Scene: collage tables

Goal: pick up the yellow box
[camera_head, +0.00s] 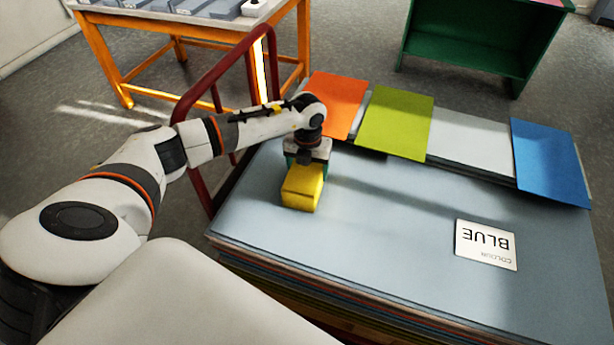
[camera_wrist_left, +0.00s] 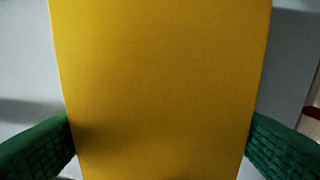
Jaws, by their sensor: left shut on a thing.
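The yellow box (camera_head: 301,188) is at the left part of the grey-blue stack top, below my left gripper (camera_head: 306,160). In the left wrist view the yellow box (camera_wrist_left: 160,90) fills the middle of the picture, with one green finger of the left gripper (camera_wrist_left: 160,145) against each side. The left gripper is shut on the box from above. I cannot tell whether the box touches the sheet under it. My right gripper is in neither view.
Orange (camera_head: 337,103), green (camera_head: 394,122) and blue (camera_head: 550,160) sheets lie along the stack's far edge. A white card reading "COLOUR BLUE" (camera_head: 485,244) lies at right on the grey-blue surface (camera_head: 380,230). A red rail (camera_head: 205,86) stands at left. The surface's middle is clear.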

